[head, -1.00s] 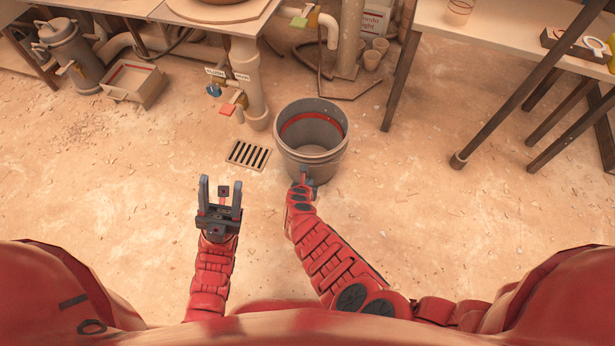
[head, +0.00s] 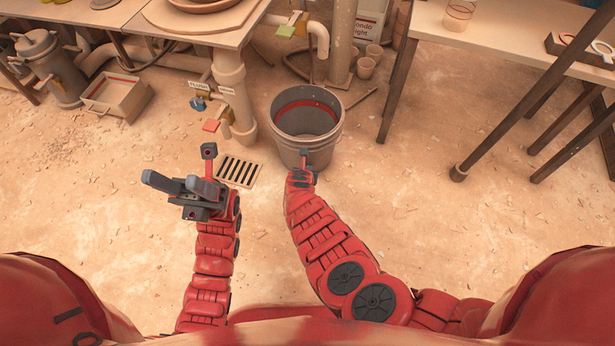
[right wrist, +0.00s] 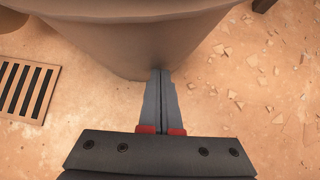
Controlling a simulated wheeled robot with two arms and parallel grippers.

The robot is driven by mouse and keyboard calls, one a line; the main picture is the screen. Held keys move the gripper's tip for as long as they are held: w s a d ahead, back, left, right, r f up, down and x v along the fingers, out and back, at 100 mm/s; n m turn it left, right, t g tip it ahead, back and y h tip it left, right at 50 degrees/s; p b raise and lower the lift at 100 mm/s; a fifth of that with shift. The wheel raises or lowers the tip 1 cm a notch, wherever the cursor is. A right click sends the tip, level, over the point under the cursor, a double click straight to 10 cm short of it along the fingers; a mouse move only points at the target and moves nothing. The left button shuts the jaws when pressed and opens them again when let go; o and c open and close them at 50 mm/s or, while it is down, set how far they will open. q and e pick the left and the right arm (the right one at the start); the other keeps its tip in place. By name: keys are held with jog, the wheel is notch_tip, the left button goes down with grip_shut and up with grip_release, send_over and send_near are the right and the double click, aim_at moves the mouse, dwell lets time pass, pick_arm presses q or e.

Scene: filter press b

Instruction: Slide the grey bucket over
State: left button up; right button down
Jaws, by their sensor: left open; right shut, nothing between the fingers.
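The grey bucket (head: 307,128) stands upright on the floor in the middle of the head view, with a red line around its inside. Its lower wall also fills the top of the right wrist view (right wrist: 130,40). My right gripper (right wrist: 161,75) is shut and empty, its fingertips at the near side of the bucket, low on the wall. They look to be touching it or very close. In the head view the right gripper (head: 304,165) is partly hidden by its own wrist. My left gripper (head: 165,183) is open and empty above the floor, left of the bucket.
A floor drain grate (head: 238,171) lies left of the bucket. A standing pipe with valves (head: 235,100) rises just behind it on the left. Small cups (head: 367,67) stand behind at right. Table legs (head: 395,85) stand to the right. The near floor is clear apart from small chips.

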pick_arm(q)
jog(key=s+a+r+m+t+y+b, duration=0.1)
jog(key=s+a+r+m+t+y, duration=0.2)
jog(key=m+y, duration=0.6)
jog(key=s+r+t+y, duration=0.1)
jog(key=s+y, duration=0.1)
jog(key=y, duration=0.3)
jog(key=shift+s+a+m+t, duration=0.2)
jog(key=shift+s+m+t, duration=0.1)
pick_arm(e)
jog(key=shift+w+d+r, duration=0.1)
jog(key=shift+w+d, duration=0.1)
jog(key=shift+w, duration=0.7)
